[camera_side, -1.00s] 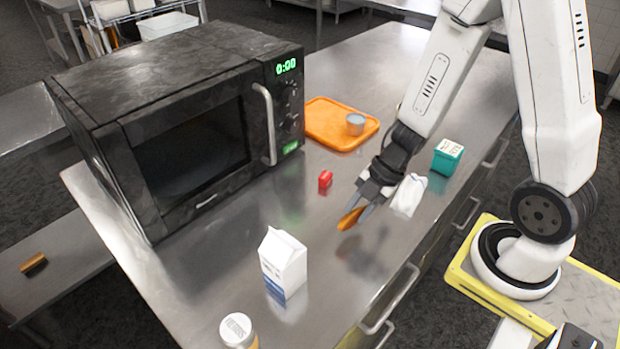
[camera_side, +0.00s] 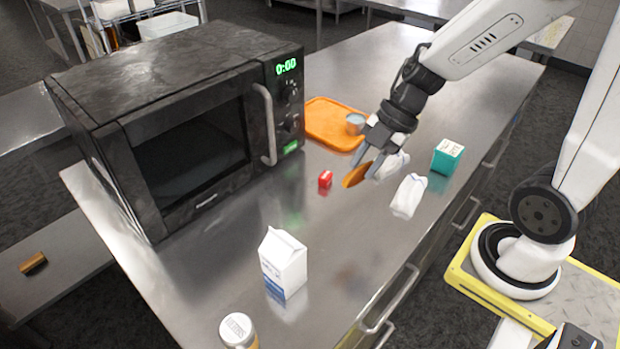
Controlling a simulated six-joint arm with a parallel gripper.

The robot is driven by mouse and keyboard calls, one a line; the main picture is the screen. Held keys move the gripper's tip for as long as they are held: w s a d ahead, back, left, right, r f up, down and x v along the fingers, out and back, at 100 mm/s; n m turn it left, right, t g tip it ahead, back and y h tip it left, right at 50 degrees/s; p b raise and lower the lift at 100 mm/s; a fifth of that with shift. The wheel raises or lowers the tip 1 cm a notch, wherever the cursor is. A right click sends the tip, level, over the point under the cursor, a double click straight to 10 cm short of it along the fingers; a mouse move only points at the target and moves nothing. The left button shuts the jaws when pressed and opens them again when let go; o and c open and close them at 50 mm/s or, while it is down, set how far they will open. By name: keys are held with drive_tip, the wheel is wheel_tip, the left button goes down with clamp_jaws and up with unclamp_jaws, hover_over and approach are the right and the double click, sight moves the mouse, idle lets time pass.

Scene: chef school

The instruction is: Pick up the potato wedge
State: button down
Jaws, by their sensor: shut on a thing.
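The potato wedge (camera_side: 356,175) is a small orange-brown piece. My gripper (camera_side: 366,164) is shut on it, and the wedge hangs tilted from the fingertips. The wedge appears to be held above the steel counter (camera_side: 345,240); the exact height is hard to judge from this one view. Part of the wedge is hidden by the fingers.
An orange tray (camera_side: 325,120) with a blue-grey cup (camera_side: 355,123) is behind. A white crumpled item (camera_side: 408,196) and teal box (camera_side: 448,156) are at right. The microwave (camera_side: 190,130) and milk carton (camera_side: 283,262) stand left.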

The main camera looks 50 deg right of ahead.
drive_tip(key=shift+r, duration=0.6)
idle(0.3)
